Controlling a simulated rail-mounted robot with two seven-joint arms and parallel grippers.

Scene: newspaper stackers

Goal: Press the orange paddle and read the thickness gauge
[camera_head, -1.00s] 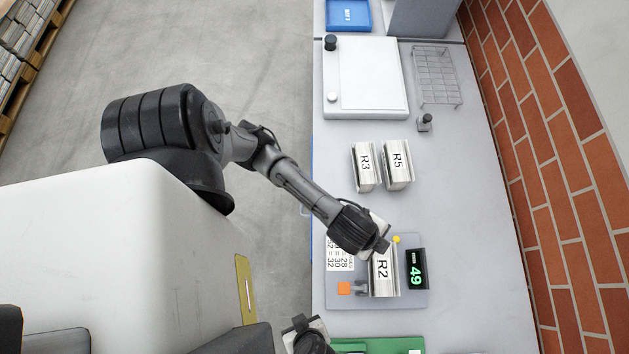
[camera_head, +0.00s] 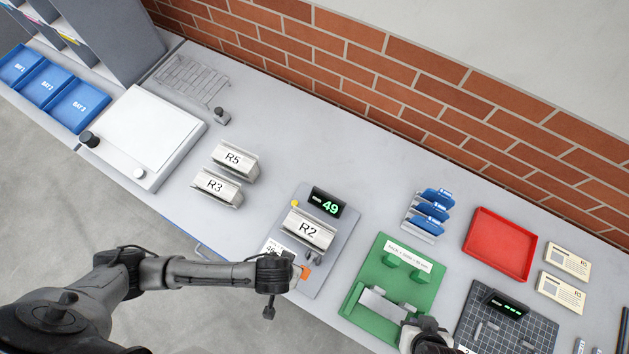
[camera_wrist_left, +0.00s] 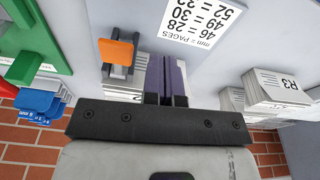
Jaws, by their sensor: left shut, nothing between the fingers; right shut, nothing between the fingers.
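The orange paddle (camera_head: 305,271) sits at the front of the grey thickness gauge (camera_head: 337,246). It also shows in the left wrist view (camera_wrist_left: 117,52). The gauge display (camera_head: 328,204) reads 49 in green. A bundle marked R2 (camera_head: 308,230) lies on the gauge. A card (camera_wrist_left: 205,28) pairs mm with pages, including 49 = 30. My left gripper (camera_wrist_left: 166,64) is shut and empty, its purple fingers beside the paddle and apart from it in the picture. My right gripper (camera_head: 426,335) is shut by the green fixture (camera_head: 425,290); its fingertips are hard to make out.
Bundles R5 (camera_head: 235,161) and R3 (camera_head: 217,186) stand left of the gauge. A white platform (camera_head: 148,130) and wire rack (camera_head: 190,80) are farther left. Blue holders (camera_head: 428,215) and a red tray (camera_head: 499,244) are to the right. A brick wall (camera_head: 400,90) runs behind.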

